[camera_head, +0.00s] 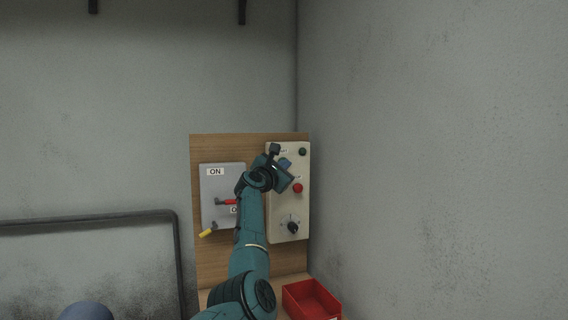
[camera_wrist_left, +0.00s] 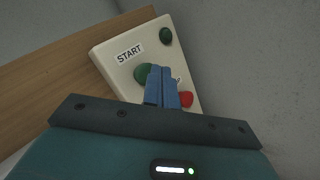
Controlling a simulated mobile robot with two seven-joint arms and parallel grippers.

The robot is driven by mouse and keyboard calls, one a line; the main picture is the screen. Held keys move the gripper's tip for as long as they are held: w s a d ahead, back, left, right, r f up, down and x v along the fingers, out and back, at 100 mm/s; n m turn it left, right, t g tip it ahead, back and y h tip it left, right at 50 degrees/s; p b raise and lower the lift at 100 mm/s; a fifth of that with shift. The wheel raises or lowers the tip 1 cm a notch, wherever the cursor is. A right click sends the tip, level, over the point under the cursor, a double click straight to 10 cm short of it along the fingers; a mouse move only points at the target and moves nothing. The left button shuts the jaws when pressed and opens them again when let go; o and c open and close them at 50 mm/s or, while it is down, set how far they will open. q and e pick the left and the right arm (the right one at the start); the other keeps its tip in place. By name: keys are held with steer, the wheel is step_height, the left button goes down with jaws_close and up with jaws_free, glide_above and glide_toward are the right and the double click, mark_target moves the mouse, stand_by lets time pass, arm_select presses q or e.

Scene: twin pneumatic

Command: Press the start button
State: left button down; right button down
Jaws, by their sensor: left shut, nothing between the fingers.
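The control box (camera_head: 275,215) is a cream panel on a wooden board, and it also shows in the left wrist view (camera_wrist_left: 112,58). The green start button (camera_wrist_left: 143,72) sits below the START label (camera_wrist_left: 129,54) in the left wrist view. In the head view my left gripper hides this button, and only part of the label shows. My left gripper (camera_head: 285,163) is shut and empty in front of the panel. In the left wrist view its blue fingertips (camera_wrist_left: 160,69) overlap the button's right edge; I cannot tell whether they touch it.
A dark green round part (camera_head: 302,152) is at the box's top right. The red button (camera_head: 298,188) and black knob (camera_head: 293,227) sit lower. A grey switch panel (camera_head: 212,190) with red and yellow handles is left. A red bin (camera_head: 311,300) stands below. The right wall is close.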

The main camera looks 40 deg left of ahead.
arm_select(q)
steer(key=shift+w+a+p, duration=0.25)
steer(key=shift+a+p, duration=0.05)
steer(key=shift+a, duration=0.15)
stand_by(0.6)
steer(key=shift+s+d, duration=0.45)
steer(key=shift+d, duration=0.35)
steer(key=d, duration=0.1)
steer(key=s+d+p, duration=0.1)
steer(key=d, duration=0.1)
steer(key=s+d, duration=0.1)
steer(key=shift+s+d, duration=0.15)
steer(key=shift+d, duration=0.05)
stand_by(0.3)
steer(key=shift+f, duration=0.1)
stand_by(0.3)
